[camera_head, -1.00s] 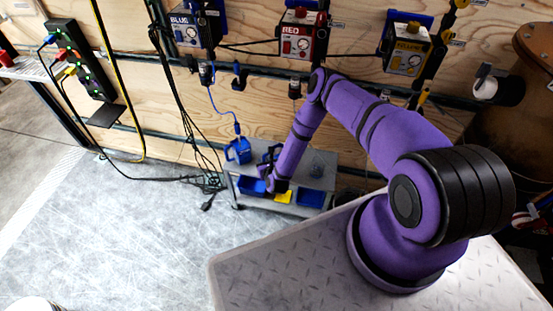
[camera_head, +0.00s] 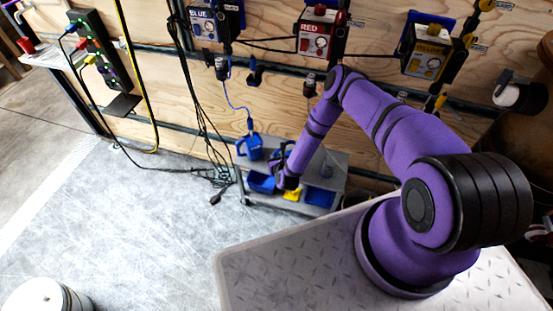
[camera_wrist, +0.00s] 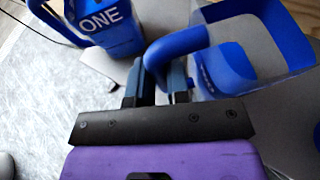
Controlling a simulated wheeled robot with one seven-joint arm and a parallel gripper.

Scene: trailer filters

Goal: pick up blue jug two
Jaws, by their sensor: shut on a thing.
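My gripper (camera_wrist: 160,85) is shut on the handle of a blue open-topped jug, which I take to be blue jug two (camera_wrist: 275,40). The handle curves down between the two fingers; most of any label on this jug is hidden. In the head view my gripper (camera_head: 279,175) is at the small grey cart, and this jug is mostly hidden by my arm. A second blue jug marked ONE (camera_wrist: 112,28) stands to the left, apart from the gripper; the head view shows it on the cart (camera_head: 250,147). I cannot tell whether the held jug is off the cart.
The grey cart (camera_head: 310,209) also carries blue bins (camera_head: 262,183) (camera_head: 320,196) and a yellow bin (camera_head: 292,194). BLUE (camera_head: 213,22), RED (camera_head: 318,36) and YELLOW (camera_head: 427,52) units hang on the wood wall above. Loose black cables (camera_head: 215,180) lie left of the cart.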

